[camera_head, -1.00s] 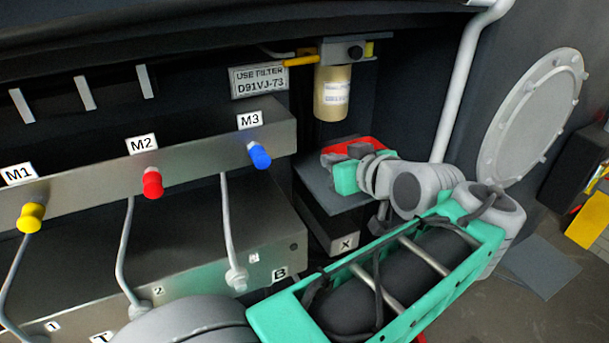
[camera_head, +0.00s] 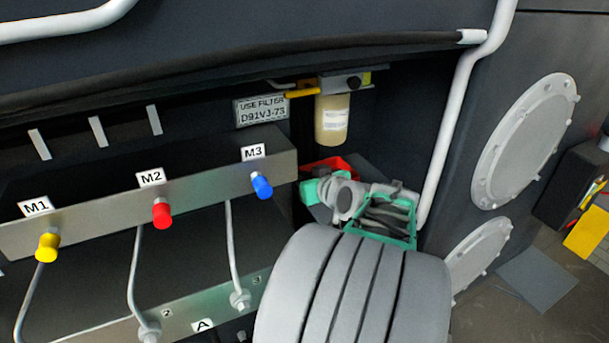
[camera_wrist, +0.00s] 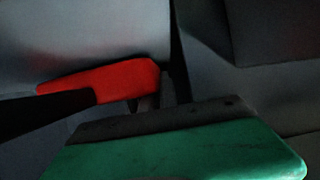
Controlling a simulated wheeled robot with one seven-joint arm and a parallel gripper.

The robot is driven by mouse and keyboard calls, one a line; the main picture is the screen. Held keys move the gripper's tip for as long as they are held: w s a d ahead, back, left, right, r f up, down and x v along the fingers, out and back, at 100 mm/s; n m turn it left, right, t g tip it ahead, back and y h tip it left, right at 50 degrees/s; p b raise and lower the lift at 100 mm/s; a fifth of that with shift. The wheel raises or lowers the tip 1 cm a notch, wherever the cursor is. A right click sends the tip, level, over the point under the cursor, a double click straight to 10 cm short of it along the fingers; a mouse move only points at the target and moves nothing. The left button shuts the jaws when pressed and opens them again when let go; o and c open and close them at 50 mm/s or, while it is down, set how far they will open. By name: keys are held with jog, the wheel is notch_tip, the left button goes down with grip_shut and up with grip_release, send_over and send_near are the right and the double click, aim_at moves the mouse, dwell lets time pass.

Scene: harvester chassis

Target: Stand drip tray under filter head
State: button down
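The filter head (camera_head: 345,82) is mounted on the dark back wall, with a yellow handle at its left and a cream filter canister (camera_head: 332,120) hanging below. The red drip tray (camera_head: 330,165) is low beneath the canister, partly hidden by my gripper. My teal gripper (camera_head: 312,188) is right in front of it. In the wrist view, a red part (camera_wrist: 110,80) with a dark strip on its left lies just beyond the green gripper body (camera_wrist: 190,150). Grey finger parts meet its right end. The grip itself is too dark to tell.
The grey manifold with yellow, red and blue caps (camera_head: 262,186) is close at left. A white pipe (camera_head: 455,120) runs down at right of the recess. A round bolted cover (camera_head: 525,140) is farther right. My grey arm link blocks the lower middle.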

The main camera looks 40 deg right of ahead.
jog(key=shift+w+f+b, duration=0.15)
jog(key=shift+f+b, duration=0.1)
jog(key=shift+b, duration=0.05)
jog(key=c, duration=1.6)
grip_release()
jog(key=shift+c, duration=0.2)
jog(key=shift+r, duration=0.1)
jog(key=shift+s+r, duration=0.1)
jog(key=shift+s, duration=0.15)
jog(key=b+v, duration=0.1)
jog(key=v, duration=1)
jog(key=shift+s+r+b, duration=0.1)
jog(key=shift+s+b, duration=0.1)
jog(key=shift+b, duration=0.1)
